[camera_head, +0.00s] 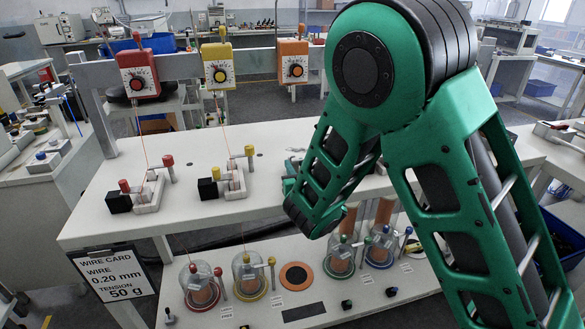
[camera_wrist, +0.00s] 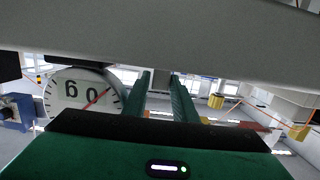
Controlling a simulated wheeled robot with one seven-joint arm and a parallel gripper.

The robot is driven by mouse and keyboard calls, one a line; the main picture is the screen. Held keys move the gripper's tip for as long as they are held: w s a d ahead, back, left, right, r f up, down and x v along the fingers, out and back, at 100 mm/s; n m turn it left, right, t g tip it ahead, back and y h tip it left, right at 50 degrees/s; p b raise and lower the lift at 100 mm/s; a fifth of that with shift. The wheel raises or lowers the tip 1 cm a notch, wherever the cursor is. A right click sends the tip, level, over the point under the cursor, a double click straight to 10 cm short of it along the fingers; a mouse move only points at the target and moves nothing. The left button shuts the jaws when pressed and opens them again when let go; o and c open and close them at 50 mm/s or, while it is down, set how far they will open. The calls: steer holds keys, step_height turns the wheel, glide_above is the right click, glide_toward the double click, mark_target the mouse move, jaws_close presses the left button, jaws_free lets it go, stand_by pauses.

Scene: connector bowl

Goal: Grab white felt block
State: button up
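I cannot pick out the white felt block for certain. In the head view, two small wire stations on the white bench carry pale block-like pieces: the left one (camera_head: 151,194) and the right one (camera_head: 234,184), each with a black block and coloured knobs. Felt is too small to tell there. My gripper is hidden behind my green arm in the head view. In the wrist view my gripper (camera_wrist: 160,82) shows two green fingers with a gap between them and nothing held. A round white dial (camera_wrist: 82,95) is left of the fingers.
Red (camera_head: 138,75), yellow (camera_head: 218,66) and orange (camera_head: 293,62) dial boxes hang on a rail behind. Glass jars (camera_head: 199,287) stand on the lower shelf. A pale surface (camera_wrist: 170,50) crosses close to the wrist camera.

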jaws_close()
steer(key=shift+r, duration=0.2)
